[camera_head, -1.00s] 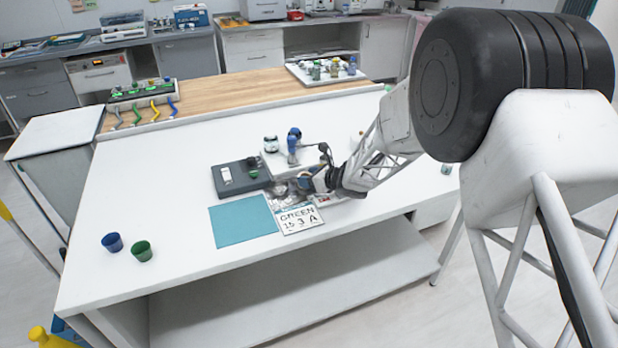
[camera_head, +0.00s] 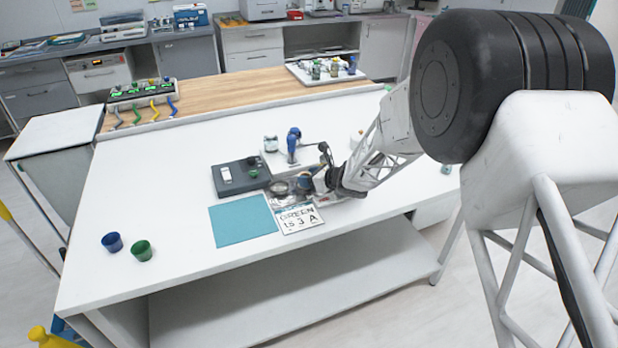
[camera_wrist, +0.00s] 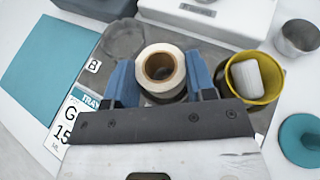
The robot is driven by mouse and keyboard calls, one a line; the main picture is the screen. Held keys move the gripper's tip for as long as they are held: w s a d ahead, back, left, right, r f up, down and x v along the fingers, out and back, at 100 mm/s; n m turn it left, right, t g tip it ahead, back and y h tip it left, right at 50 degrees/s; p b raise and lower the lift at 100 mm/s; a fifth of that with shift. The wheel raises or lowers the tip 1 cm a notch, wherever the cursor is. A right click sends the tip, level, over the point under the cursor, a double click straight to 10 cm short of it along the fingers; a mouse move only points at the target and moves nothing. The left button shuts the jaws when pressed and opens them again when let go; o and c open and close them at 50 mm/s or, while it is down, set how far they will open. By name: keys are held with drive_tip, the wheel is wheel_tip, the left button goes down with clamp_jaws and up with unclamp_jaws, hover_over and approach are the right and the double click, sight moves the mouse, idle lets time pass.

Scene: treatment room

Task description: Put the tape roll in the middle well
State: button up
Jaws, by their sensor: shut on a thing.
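The tape roll (camera_wrist: 160,68) is a white ring with a brown core. In the wrist view my gripper (camera_wrist: 161,82) has its two blue fingers shut on either side of it. The roll is over the middle part of the grey tray (camera_wrist: 92,75), and it hides the middle well. I cannot tell whether it touches the tray. A clear round dish-like well (camera_wrist: 124,38) lies to its left. A yellow cup (camera_wrist: 252,78) holding a white cylinder is on its right. In the head view my gripper (camera_head: 308,183) is at the tray, and the roll is hardly visible.
Blue (camera_head: 112,242) and green (camera_head: 142,250) cups stand at the front left. The table's left side is mostly clear.

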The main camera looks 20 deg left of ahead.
drive_tip(key=shift+f, duration=0.6)
idle(0.4)
drive_tip(key=o, duration=0.6)
drive_tip(key=shift+v, duration=5.5)
drive_tip(key=shift+f, duration=0.1)
drive_tip(key=shift+d, duration=0.1)
